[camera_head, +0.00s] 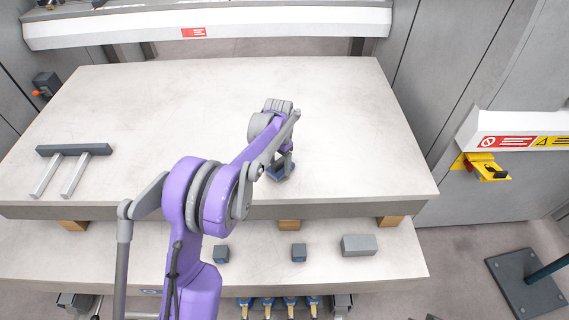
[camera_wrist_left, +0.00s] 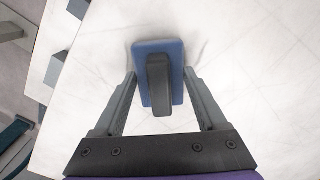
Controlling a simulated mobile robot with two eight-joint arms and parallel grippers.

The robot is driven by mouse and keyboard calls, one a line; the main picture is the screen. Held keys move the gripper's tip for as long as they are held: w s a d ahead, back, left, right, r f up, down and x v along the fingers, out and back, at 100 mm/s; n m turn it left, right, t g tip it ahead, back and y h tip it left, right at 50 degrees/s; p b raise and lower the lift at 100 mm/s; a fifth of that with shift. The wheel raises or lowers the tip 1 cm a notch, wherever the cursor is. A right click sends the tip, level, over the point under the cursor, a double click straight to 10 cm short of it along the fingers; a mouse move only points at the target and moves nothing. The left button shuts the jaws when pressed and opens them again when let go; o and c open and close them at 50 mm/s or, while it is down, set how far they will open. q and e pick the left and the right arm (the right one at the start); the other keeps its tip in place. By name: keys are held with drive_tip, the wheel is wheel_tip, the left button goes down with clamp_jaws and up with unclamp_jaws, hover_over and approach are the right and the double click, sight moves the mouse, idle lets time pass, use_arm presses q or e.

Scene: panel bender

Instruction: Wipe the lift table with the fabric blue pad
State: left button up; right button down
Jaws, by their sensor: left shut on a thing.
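The lift table (camera_head: 330,110) is a broad pale slab with light grey marks across the middle of the head view. My left gripper (camera_head: 287,160) reaches down to its top, right of centre near the front edge. It is shut on the blue pad (camera_head: 279,174), a flat blue block with a dark upright handle. In the left wrist view the pad (camera_wrist_left: 147,48) sits between the two fingers of the gripper (camera_wrist_left: 160,82), over the pale surface. The pad appears to lie flat on the tabletop; my arm partly hides it in the head view. My right gripper is not in view.
A dark bar with two light prongs (camera_head: 75,150) lies on the table's left side. Small grey blocks (camera_head: 358,245) sit on the lower shelf in front. A white machine beam (camera_head: 205,25) runs behind the table. The tabletop's back and right are clear.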

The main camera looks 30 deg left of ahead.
use_arm(q)
drive_tip(key=shift+s+a+f, duration=0.1)
drive_tip(key=shift+s+a, duration=0.3)
drive_tip(key=shift+a, duration=0.25)
drive_tip(key=shift+s+a+f, duration=0.1)
drive_tip(key=shift+s+a, duration=0.25)
drive_tip(key=shift+a, duration=0.3)
drive_tip(key=shift+s+a+r, duration=0.1)
drive_tip(key=shift+s+a, duration=0.35)
drive_tip(key=shift+a, duration=0.4)
drive_tip(key=shift+s+a+r, duration=0.1)
drive_tip(key=shift+s+a, duration=0.35)
drive_tip(key=shift+a, duration=0.4)
drive_tip(key=shift+s+a+f+b, duration=0.15)
drive_tip(key=shift+s+a, duration=0.3)
drive_tip(key=shift+a, duration=0.25)
drive_tip(key=shift+s+a+f+b, duration=0.15)
drive_tip(key=shift+s+a, duration=0.25)
drive_tip(key=shift+a, duration=0.3)
drive_tip(key=shift+r, duration=0.1)
drive_tip(key=shift+a+r+p, duration=0.1)
drive_tip(key=shift+r+p, duration=0.35)
drive_tip(key=shift+r, duration=0.15)
drive_tip(key=shift+r+p, duration=1.45)
drive_tip(key=shift+r, duration=0.95)
